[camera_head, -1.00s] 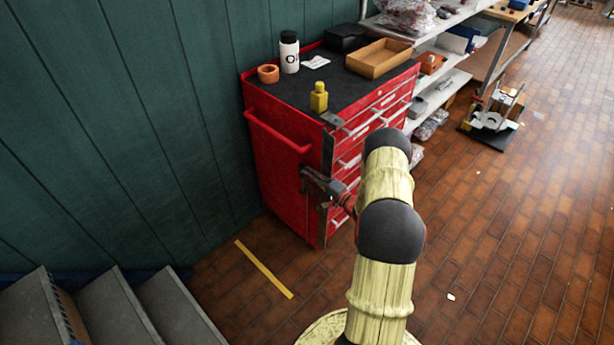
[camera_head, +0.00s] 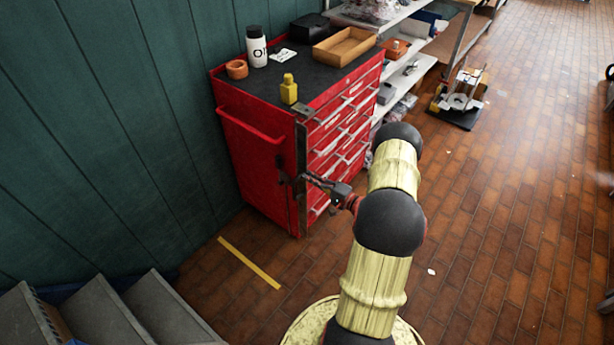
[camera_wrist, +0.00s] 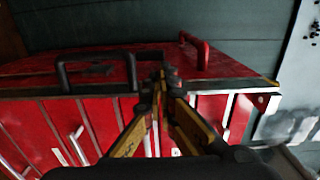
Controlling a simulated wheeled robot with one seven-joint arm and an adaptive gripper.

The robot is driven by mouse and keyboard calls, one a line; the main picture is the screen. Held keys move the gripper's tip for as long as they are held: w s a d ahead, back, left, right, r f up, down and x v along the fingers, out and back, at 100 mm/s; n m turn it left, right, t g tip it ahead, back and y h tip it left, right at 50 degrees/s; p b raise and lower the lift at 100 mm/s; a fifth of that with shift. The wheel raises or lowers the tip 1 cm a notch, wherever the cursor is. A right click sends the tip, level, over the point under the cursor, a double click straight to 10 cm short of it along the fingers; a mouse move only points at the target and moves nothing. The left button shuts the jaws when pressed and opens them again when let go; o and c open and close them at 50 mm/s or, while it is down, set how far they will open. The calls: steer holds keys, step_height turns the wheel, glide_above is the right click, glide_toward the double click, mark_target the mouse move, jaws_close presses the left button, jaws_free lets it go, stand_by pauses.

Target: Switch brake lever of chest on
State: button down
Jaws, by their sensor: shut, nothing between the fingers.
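The red chest (camera_head: 255,160) stands against the green wall, with a dark strip (camera_head: 301,160) down its near corner. A small dark part (camera_head: 281,172), perhaps the brake lever, shows on its side panel near that strip. In the wrist view, a black bracket-shaped bar (camera_wrist: 95,55) lies across the red panel, left of the fingertips; I cannot tell whether it is the same part or which position it is in. My gripper (camera_head: 306,179) is at the chest's corner. Its fingertips meet (camera_wrist: 160,78), shut and empty, close to the strip; contact is unclear.
On the chest's top stand a yellow bottle (camera_head: 289,89), a white bottle (camera_head: 257,46), an orange roll (camera_head: 237,69) and a wooden tray (camera_head: 343,46). A red side handle (camera_head: 250,127) juts out. Grey steps (camera_head: 100,312) are at lower left. The brick floor at right is mostly open.

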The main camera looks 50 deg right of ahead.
steer(key=w+a+r+n+g+y, duration=0.2)
steer(key=w+a+r+n+y, duration=0.15)
steer(key=a+r, duration=0.3)
steer(key=w+a+r+n+g+y, duration=0.2)
steer(key=a+r+y, duration=0.2)
steer(key=a+r, duration=0.25)
steer(key=s+a+r+n+g+y, duration=0.1)
steer(key=a+r+n+g, duration=0.15)
steer(key=a, duration=0.35)
steer(key=s+a+r+n+g, duration=0.1)
steer(key=s+a+r+g, duration=0.2)
steer(key=a, duration=0.4)
steer(key=a+r+n+g+y, duration=0.1)
steer(key=a+r+n+g, duration=0.1)
steer(key=a+r, duration=0.3)
steer(key=s+a+r+n+g+h, duration=0.3)
steer(key=s+a+r+g+h, duration=0.15)
steer(key=s+a, duration=0.65)
steer(key=s+r+n+t+h, duration=0.1)
steer(key=s+r+h, duration=0.2)
steer(key=s, duration=0.3)
steer(key=s+d+r+n+t+h, duration=0.1)
steer(key=s+r+n+t+h, duration=0.1)
steer(key=s, duration=0.4)
step_height(320, 180, up, 3)
steer(key=shift+d+f+t+h, duration=0.15)
steer(key=shift+d+t+h, duration=0.15)
steer(key=shift+h, duration=0.5)
